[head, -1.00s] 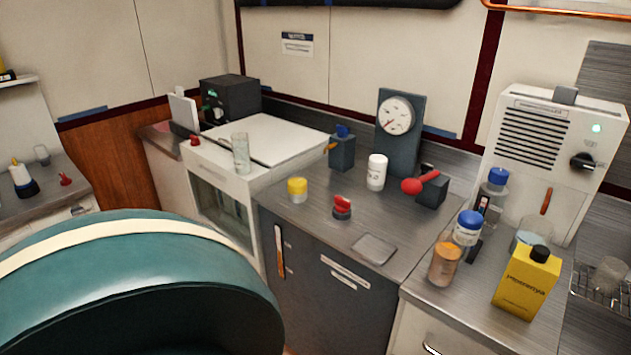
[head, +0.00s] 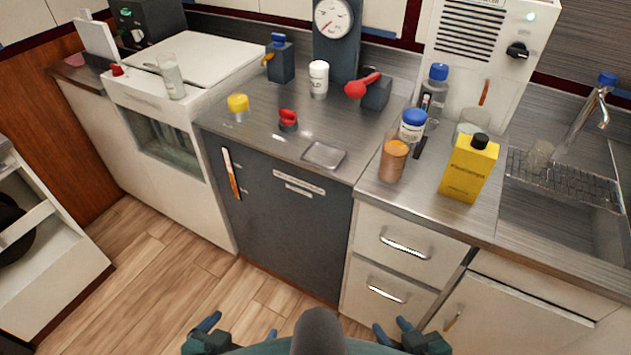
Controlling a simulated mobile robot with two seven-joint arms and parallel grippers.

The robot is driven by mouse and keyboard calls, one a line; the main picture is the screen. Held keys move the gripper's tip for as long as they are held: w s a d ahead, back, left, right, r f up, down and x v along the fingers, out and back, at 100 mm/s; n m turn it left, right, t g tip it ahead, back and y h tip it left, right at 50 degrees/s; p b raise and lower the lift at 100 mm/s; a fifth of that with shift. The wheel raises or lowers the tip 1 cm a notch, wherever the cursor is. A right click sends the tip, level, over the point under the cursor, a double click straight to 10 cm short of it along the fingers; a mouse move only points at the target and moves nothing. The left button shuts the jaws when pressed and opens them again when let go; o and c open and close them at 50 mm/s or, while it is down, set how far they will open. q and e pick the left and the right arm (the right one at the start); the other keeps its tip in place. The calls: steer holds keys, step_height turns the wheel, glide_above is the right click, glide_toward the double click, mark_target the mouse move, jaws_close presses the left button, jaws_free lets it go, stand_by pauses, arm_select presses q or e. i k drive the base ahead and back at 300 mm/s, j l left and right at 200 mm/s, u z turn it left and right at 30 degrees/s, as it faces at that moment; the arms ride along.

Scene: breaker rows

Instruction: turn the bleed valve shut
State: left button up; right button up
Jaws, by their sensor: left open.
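A red-handled lever valve (head: 362,86) on a dark block (head: 377,94) stands on the metal counter beside the gauge panel. A small dark block with a blue top and an orange lever (head: 280,60) stands left of the panel. No readable label tells which is the bleed valve. The gauge (head: 333,17) has a white round dial with a red needle. My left gripper (head: 242,327) is open and empty, low at the bottom edge, far in front of the counter. My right gripper (head: 391,327) is also low at the bottom edge, its fingers apart and empty.
A blue-lidded jar (head: 413,125), an amber jar (head: 393,160) and a yellow can (head: 468,170) crowd the right. Floor ahead is clear.

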mark_target(279, 41)
steer(key=j+z, duration=0.2)
steer(key=z, duration=0.25)
steer(key=i+j+z, duration=0.1)
steer(key=j+z, duration=0.15)
steer(key=z, duration=0.2)
steer(key=j+z, duration=0.2)
steer(key=z, duration=0.25)
steer(key=j+z, duration=0.15)
steer(key=j, duration=0.2)
steer(key=k+j+z, duration=0.15)
steer(key=j, duration=0.2)
steer(key=j+z, duration=0.2)
steer(key=j, duration=0.15)
steer(key=k, duration=0.05)
